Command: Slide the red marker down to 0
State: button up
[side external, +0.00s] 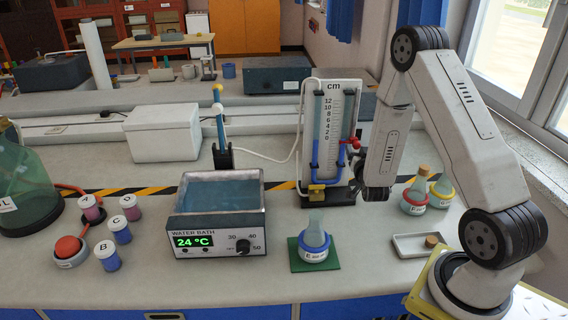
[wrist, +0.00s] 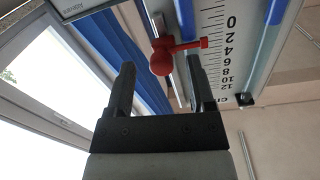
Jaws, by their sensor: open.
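The red marker (side external: 353,143) sits on a thin rod at the right side of the cm scale board (side external: 331,90). In the wrist view the red marker (wrist: 163,58) has a round knob and a pointer arm reaching toward the scale, which looks upside down here. The pointer appears near the 2, though the angle makes the exact reading uncertain. My gripper (wrist: 160,66) is open, with one finger on each side of the knob in the picture. Contact cannot be told. In the side view my gripper (side external: 372,188) is right of the board's lower part, its fingertips hard to make out.
Blue-filled tubes run along the board. The water bath (side external: 215,240) stands to the left, and a flask (side external: 315,243) on a green mat in front.

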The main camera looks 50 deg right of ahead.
jog(key=v, duration=0.6)
jog(key=shift+a, duration=0.15)
dwell(0.3)
jog(key=a+n+g+y, duration=0.1)
jog(key=a+n+y, duration=0.1)
jog(key=a+y, duration=0.2)
jog(key=w+a+n+g+y, duration=0.1)
jog(key=a+n+g+y, duration=0.1)
jog(key=a, duration=0.6)
jog(key=w+a+n+g+y, duration=0.1)
jog(key=a+n+g+y, duration=0.1)
jog(key=a+n+y, duration=0.2)
jog(key=shift+a+y, duration=1.2)
jog(key=shift+a, duration=0.2)
jog(key=s+a+r+n+g+y, duration=0.1)
jog(key=s+a+r+n+g, duration=0.1)
jog(key=s, duration=0.5)
jog(key=shift+a+r+n+g, duration=0.2)
jog(key=shift+a+n+g, duration=0.5)
jog(key=shift+a+g, duration=0.55)
